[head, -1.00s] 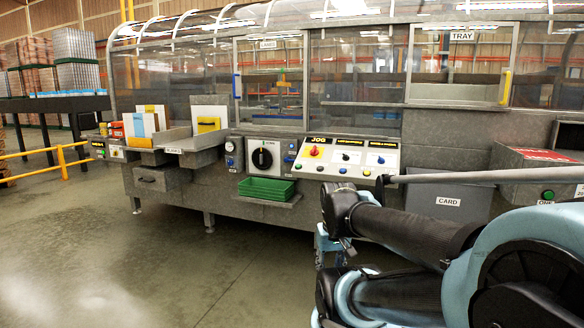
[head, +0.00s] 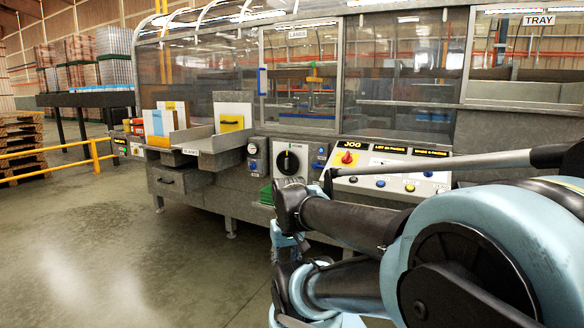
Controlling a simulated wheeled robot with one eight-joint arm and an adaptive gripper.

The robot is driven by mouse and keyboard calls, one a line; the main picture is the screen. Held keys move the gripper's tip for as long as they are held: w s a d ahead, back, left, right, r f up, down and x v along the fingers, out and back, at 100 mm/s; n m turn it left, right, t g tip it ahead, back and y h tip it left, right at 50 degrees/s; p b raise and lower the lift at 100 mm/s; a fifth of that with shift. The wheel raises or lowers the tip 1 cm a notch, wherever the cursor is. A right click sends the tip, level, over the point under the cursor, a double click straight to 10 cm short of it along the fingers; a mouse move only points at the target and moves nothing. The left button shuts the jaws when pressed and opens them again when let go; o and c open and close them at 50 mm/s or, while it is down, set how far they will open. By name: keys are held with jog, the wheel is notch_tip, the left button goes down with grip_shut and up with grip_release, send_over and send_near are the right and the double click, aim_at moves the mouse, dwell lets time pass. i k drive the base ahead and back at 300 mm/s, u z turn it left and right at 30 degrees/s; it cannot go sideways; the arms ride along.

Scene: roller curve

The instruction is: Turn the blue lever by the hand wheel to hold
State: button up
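The hand wheel (head: 289,162) is a black round knob on a white plate on the machine's front, left of the JOG panel. A small blue lever (head: 321,153) is on the narrow panel just right of it. Its exact angle and the marks beside it are too small to read. My arm is folded in the right foreground, below and right of the lever, apart from it. My gripper cannot be made out clearly among the dark and light blue parts at the arm's near end, and its fingers cannot be told.
The JOG panel (head: 380,168) with a red knob is partly behind my arm. Another narrow panel (head: 256,157) with a blue part is left of the wheel. A green tray (head: 266,194) is below, mostly hidden. Yellow rails (head: 60,152) are at left. The floor at front left is clear.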

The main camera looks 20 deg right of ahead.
aim_at(316, 165)
jog(key=z, duration=0.05)
jog(key=i, duration=1.15)
jog(key=z, duration=0.25)
